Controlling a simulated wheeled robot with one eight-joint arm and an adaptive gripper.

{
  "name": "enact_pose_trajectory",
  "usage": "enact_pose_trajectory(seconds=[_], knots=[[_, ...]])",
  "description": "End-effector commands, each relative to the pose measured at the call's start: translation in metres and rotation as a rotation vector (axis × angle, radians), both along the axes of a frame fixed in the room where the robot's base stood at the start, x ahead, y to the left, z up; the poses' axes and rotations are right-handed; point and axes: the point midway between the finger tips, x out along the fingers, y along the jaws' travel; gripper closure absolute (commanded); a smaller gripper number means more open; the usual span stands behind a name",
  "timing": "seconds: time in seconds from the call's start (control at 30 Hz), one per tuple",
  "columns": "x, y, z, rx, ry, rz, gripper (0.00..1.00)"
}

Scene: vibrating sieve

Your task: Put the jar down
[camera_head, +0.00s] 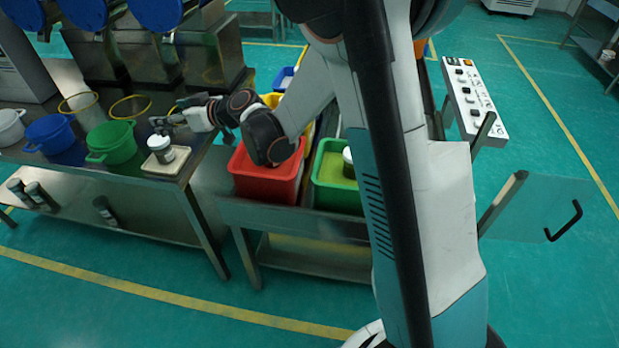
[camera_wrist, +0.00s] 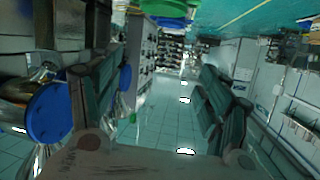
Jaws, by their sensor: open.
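A small jar with a white lid (camera_head: 160,147) stands upright on a pale square tray or scale (camera_head: 181,157) at the right end of the steel table. My gripper (camera_head: 162,123) reaches in from the right, just above or behind the jar; the exact gap is too small to tell. In the wrist view my gripper's two dark fingers stand wide apart (camera_wrist: 160,92), with nothing between them. The jar does not show in the wrist view.
A green pot (camera_head: 111,143), a blue pot (camera_head: 50,135) and a white pot (camera_head: 9,127) stand left of the jar. Yellow-rimmed sieves (camera_head: 131,106) lie behind. A red bin (camera_head: 262,184) and a green bin (camera_head: 335,190), holding another jar (camera_head: 348,162), are to the right.

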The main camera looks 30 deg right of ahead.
Motion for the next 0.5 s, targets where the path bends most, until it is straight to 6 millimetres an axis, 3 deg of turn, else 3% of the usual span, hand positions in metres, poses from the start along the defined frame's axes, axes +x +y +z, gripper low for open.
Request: enact_pose_trajectory(seconds=[0.2, 0.5], knots=[[-0.057, -0.024, 0.038, -0.060, 0.129, -0.048, 0.29], [-0.148, -0.065, 0.063, -0.142, 0.302, -0.162, 0.29]])
